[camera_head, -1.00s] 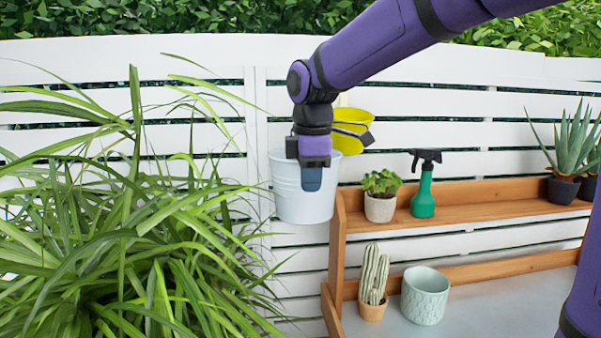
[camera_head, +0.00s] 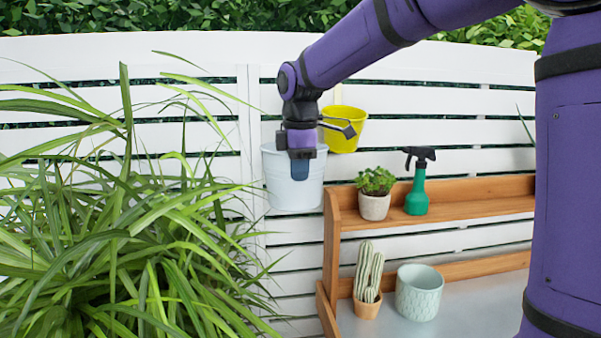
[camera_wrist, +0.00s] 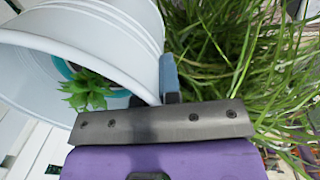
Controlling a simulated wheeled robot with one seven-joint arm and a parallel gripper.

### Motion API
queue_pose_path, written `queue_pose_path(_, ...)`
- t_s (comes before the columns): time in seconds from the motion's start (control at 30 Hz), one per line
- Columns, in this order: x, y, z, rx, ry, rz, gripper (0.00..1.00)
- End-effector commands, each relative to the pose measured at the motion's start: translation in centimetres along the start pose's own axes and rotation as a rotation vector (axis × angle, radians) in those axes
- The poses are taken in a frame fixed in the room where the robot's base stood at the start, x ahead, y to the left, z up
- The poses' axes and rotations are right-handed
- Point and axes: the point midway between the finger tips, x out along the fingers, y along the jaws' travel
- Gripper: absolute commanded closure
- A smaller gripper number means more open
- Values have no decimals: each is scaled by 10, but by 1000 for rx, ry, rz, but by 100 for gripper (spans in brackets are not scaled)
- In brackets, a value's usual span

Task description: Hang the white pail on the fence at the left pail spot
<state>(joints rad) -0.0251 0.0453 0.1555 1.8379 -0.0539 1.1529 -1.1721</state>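The white pail (camera_head: 281,195) hangs upright from my gripper (camera_head: 300,168) in the head view, in front of the white fence and just left of the wooden shelf. One blue finger lies over the pail's near side; the other finger is hidden. In the wrist view, the pail (camera_wrist: 115,35) fills the upper left, with a blue finger (camera_wrist: 169,75) against its rim. A green plant (camera_wrist: 88,90) with a teal edge shows within the pail's opening. The white fence (camera_head: 200,70) spans the back. I cannot tell whether the pail touches it.
A yellow pail (camera_head: 345,138) is on the fence just right of the white pail. A big grassy plant (camera_head: 130,240) fills the left. The wooden shelf (camera_head: 460,207) holds a small potted plant (camera_head: 375,205) and a green spray bottle (camera_head: 417,190). A cactus (camera_head: 367,280) and patterned pot (camera_head: 419,292) stand below.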

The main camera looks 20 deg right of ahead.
Motion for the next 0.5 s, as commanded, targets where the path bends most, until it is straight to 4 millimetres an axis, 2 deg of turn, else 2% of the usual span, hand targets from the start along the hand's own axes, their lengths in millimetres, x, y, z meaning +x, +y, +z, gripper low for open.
queue_pose_path(0.5, 3, 32, 0, 1, 0, 2, 100)
